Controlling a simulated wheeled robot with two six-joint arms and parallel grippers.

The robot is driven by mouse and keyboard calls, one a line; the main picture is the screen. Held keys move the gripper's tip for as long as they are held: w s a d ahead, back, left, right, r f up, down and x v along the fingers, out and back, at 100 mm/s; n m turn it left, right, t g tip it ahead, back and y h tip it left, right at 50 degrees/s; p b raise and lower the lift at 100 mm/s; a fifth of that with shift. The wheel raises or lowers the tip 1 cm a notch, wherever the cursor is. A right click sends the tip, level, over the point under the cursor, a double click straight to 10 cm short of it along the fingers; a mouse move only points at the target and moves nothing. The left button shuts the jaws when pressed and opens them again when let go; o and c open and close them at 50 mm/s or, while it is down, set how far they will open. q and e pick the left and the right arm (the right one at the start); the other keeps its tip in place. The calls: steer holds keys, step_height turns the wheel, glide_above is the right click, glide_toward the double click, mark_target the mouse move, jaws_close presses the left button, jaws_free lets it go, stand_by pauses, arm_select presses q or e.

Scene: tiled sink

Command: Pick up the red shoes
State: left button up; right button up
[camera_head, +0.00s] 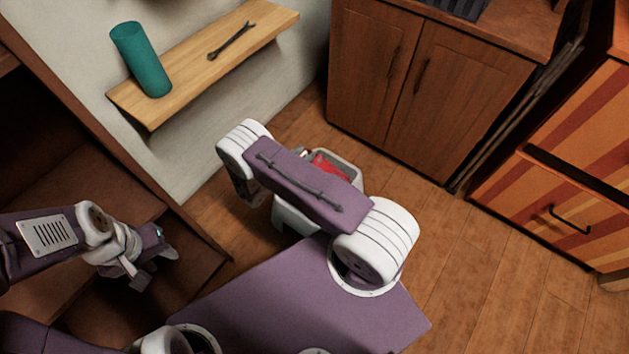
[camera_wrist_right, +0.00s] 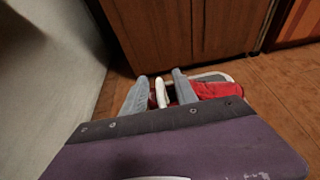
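Red shoes show partly as a red shape in the head view (camera_head: 328,168), inside a grey-rimmed container (camera_head: 345,160) on the floor. Red material also shows in the right wrist view (camera_wrist_right: 215,90), to the right of my right gripper (camera_wrist_right: 158,92). The right gripper's two grey fingers are apart, with a white, dark-red-edged piece between them; whether they touch it is unclear. In the head view my purple right arm hides this gripper and much of the container. My left gripper (camera_head: 152,270) is apart from the shoes at the lower left, its fingers spread and empty.
A wooden wall shelf (camera_head: 190,75) holds a teal cylinder (camera_head: 141,60) and a dark wrench (camera_head: 231,41). Brown cabinets (camera_head: 425,80) stand behind the container, and an orange striped drawer unit (camera_head: 560,170) stands at right. Wooden floor is clear at the lower right.

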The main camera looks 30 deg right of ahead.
steer(key=x, duration=0.2)
steer(key=shift+w+d+f, duration=0.15)
steer(key=shift+d, duration=0.1)
jaws_close()
stand_by(1.1)
